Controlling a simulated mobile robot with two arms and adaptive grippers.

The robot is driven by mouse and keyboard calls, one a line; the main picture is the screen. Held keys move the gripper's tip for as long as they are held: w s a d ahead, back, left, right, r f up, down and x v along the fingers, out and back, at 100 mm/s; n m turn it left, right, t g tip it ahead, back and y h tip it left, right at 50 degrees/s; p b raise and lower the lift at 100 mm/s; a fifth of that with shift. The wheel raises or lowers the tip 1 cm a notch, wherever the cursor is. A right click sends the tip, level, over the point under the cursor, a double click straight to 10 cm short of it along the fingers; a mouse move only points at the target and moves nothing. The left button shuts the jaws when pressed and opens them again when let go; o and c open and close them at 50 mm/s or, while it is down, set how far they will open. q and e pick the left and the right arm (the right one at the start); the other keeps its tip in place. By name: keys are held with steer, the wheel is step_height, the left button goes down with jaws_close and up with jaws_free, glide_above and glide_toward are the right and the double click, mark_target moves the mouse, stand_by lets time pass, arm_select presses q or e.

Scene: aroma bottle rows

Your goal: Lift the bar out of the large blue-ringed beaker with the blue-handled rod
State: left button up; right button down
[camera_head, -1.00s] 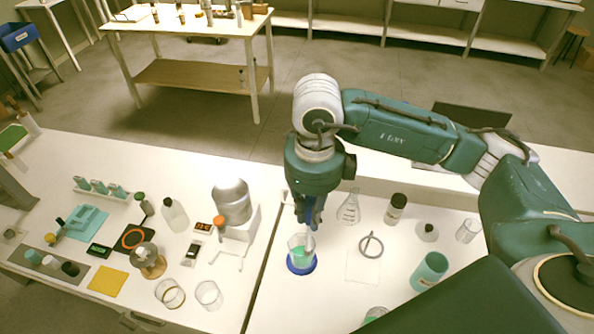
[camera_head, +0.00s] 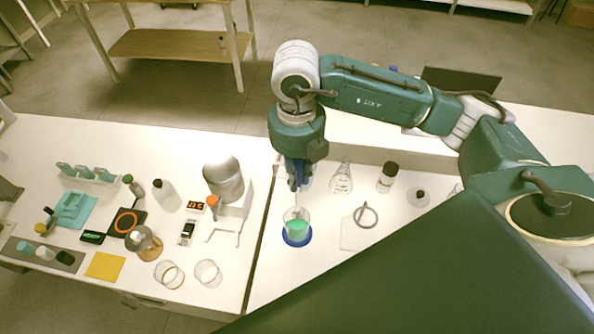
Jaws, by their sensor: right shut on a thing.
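The large beaker (camera_head: 297,228) holds green liquid and stands in a blue ring (camera_head: 296,240) on the bench, right of the seam between the two tabletops. My right gripper (camera_head: 297,186) points down just above and behind the beaker's mouth. It is shut on a thin rod (camera_head: 295,203), which hangs upright towards the beaker. The blue handle blends with the dark fingers, and I cannot tell how deep the rod's lower end is. The bar cannot be made out in the liquid or on the rod. My left gripper is not in view.
A flask (camera_head: 342,178) and a dark-capped bottle (camera_head: 387,177) stand behind right, with a grey ring (camera_head: 365,216) on a white sheet nearer. A stand with a grey vessel (camera_head: 224,180) and two glass dishes (camera_head: 208,273) are left. My own body hides the front right.

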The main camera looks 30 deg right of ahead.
mark_target(297, 166)
steer(key=shift+f+b, duration=2.35)
steer(key=shift+f, duration=2.1)
steer(key=shift+f+b, duration=0.5)
steer(key=shift+b, duration=0.1)
steer(key=shift+r, duration=0.1)
steer(key=shift+r+p, duration=4.2)
steer(key=shift+r, duration=2.65)
